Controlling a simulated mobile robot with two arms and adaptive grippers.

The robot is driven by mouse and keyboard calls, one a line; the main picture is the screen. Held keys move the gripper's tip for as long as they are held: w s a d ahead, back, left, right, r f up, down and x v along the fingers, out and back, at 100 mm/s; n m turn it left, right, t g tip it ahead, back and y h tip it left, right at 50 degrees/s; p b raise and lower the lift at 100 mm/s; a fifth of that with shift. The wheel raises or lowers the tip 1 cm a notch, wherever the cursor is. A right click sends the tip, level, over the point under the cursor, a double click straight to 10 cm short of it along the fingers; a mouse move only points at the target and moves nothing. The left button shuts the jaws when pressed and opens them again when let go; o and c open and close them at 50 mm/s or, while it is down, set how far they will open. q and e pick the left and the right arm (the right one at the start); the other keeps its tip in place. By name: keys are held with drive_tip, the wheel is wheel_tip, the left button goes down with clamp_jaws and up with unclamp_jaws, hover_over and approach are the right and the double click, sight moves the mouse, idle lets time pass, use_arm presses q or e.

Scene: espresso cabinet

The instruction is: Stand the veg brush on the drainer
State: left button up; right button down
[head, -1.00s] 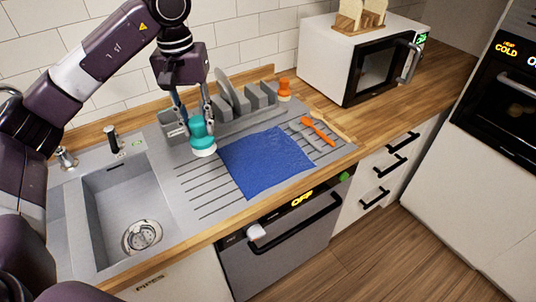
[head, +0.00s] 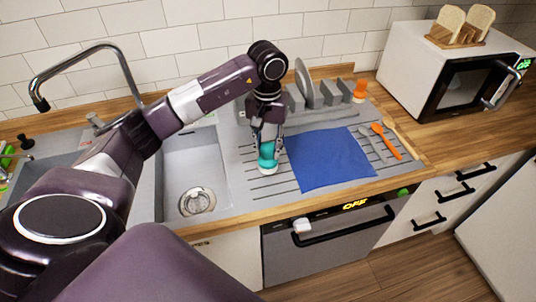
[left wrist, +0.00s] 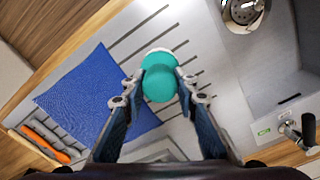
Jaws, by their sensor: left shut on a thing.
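The veg brush (head: 267,154) is teal with a white bottom and is upright in the head view. My left gripper (head: 267,141) is shut on its teal upper part. The brush is over the left part of the ridged grey drainer (head: 246,183), just left of the blue cloth. I cannot tell whether its bottom touches the drainer. In the left wrist view the brush (left wrist: 160,80) sits between the fingertips (left wrist: 158,84), with the drainer grooves behind it. My right gripper is not in view.
The blue cloth (head: 328,160) covers the drainer's middle. An orange utensil (head: 386,141) lies to its right. A grey rack with a plate (head: 303,85) stands behind. The sink (head: 195,170) is to the left. Bare grooves show in front of the brush.

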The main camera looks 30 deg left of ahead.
sight(268, 158)
use_arm(q)
wheel_tip(268, 158, down, 4)
drive_tip(key=shift+f+p, duration=0.15)
drive_tip(key=shift+p, duration=0.5)
drive_tip(key=shift+f, duration=0.1)
drive_tip(key=shift+f+b, duration=0.15)
drive_tip(key=shift+b, duration=0.15)
drive_tip(key=o, duration=1)
drive_tip(key=shift+r+p, duration=0.3)
drive_tip(key=shift+p, duration=0.05)
wheel_tip(268, 158, up, 11)
drive_tip(key=b, duration=0.4)
drive_tip(key=shift+r+b, duration=0.3)
drive_tip(key=shift+r, duration=0.1)
